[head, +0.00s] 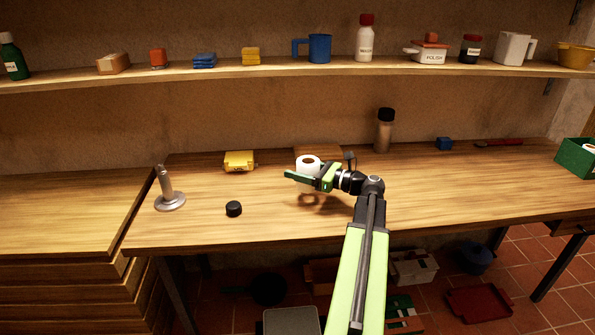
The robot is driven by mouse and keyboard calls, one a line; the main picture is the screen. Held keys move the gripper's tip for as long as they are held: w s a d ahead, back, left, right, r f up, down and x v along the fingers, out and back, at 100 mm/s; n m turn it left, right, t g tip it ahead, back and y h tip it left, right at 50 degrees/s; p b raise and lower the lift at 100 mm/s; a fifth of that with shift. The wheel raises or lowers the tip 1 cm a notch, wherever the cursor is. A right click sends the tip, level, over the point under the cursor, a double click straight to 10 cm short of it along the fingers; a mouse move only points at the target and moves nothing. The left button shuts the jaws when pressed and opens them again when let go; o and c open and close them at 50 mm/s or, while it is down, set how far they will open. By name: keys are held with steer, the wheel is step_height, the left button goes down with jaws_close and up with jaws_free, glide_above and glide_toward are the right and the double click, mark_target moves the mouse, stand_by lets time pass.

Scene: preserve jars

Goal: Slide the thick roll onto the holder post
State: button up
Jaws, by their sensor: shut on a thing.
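The thick roll (304,174) is white with a dark hole in its top, near the middle of the workbench. My gripper (309,177) is shut on it from the right, with a green finger across its near side. The roll seems to be held upright a little above the bench, with a shadow below it. The holder post (164,182) is a grey metal rod on a round base at the left of the bench. It stands bare, well to the left of my gripper. The roll's far side is hidden.
A black round cap (233,209) lies between the post and the roll. A yellow box (239,161) sits farther back. A brown block (318,151) and a tall dark-capped jar (384,130) stand behind my gripper. The bench front left is clear. A loaded shelf (270,71) runs above.

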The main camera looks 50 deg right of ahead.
steer(key=d+r+p, duration=0.5)
steer(key=d+r, duration=0.1)
steer(key=d, duration=0.5)
steer(key=shift+r, duration=0.15)
steer(key=o, duration=0.8)
steer(key=c, duration=0.5)
